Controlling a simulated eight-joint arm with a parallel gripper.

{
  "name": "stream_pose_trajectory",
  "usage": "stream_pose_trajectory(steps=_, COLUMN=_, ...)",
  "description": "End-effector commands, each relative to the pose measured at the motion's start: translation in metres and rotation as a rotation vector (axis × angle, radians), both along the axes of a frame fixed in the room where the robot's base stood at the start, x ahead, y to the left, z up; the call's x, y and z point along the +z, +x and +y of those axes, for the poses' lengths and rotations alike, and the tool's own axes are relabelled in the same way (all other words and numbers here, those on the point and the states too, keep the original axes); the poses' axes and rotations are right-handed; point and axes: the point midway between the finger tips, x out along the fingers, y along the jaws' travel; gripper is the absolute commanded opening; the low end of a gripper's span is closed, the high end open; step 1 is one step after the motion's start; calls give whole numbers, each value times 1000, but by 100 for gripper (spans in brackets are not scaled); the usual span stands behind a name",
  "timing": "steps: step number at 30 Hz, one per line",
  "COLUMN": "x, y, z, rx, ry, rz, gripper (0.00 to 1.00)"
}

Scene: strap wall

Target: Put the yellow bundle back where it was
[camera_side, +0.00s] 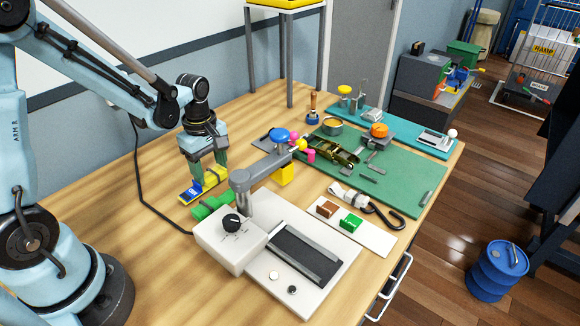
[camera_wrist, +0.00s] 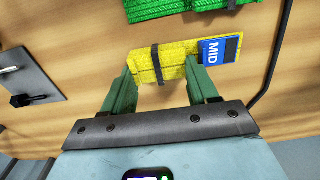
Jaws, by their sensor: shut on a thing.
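The yellow bundle (camera_side: 214,178) is a flat folded strap with a dark band around its middle and a blue tag at one end. In the wrist view the yellow bundle (camera_wrist: 173,60) lies across between the green fingers, and its blue tag (camera_wrist: 219,50) reads MID. My gripper (camera_side: 207,172) points down at the left of the table, shut on the bundle. In the wrist view my gripper (camera_wrist: 161,70) has a finger at each side of it. The bundle is at or just above the wood; I cannot tell whether it touches.
A black cable (camera_side: 143,190) runs along the table to the left. A green mat (camera_side: 400,180) with tools is at the right. Bare wood lies behind my gripper.

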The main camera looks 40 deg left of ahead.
Motion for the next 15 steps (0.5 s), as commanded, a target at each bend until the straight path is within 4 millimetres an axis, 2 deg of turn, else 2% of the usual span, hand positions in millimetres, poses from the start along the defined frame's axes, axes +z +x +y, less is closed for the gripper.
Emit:
stream_pose_trajectory(steps=14, x=-9, y=0, z=0, rx=0, ry=0, rz=0, gripper=28)
stream_pose_trajectory(steps=15, x=-9, y=0, z=0, rx=0, ry=0, rz=0, gripper=63)
